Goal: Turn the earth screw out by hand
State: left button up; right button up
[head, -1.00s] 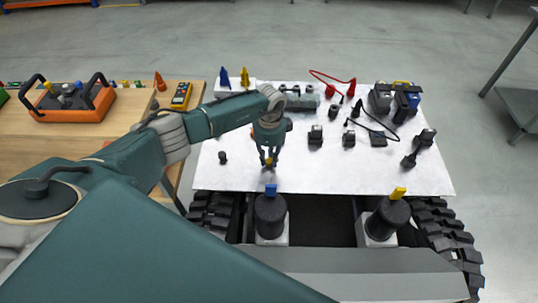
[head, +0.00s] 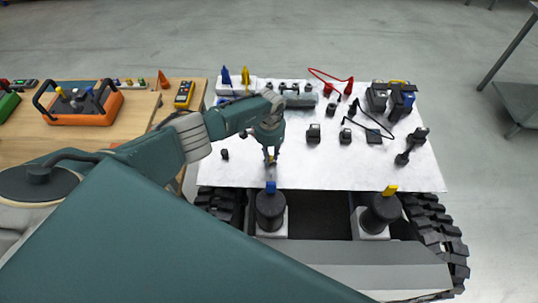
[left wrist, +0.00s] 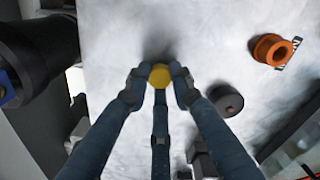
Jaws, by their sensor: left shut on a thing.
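My left gripper (head: 271,158) points down at the white sheet near its front edge. It is shut on a small yellow round head, which I take as the earth screw (left wrist: 160,75). The left wrist view shows the fingertips (left wrist: 158,82) around it, touching its sides. In the head view the fingers mostly cover the screw. How far it stands out of the sheet cannot be told. My right gripper is not in view.
Two black posts, one with a blue top (head: 270,208) and one with a yellow top (head: 380,213), stand in front of the sheet. A small black cylinder (head: 224,154) is left of the gripper. An orange ring (left wrist: 272,50) lies nearby. Black devices (head: 314,133) stand to the right.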

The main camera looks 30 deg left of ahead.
pick_arm(q)
jog(key=o, duration=0.9)
jog(key=shift+f, duration=0.1)
jog(key=shift+o, duration=0.2)
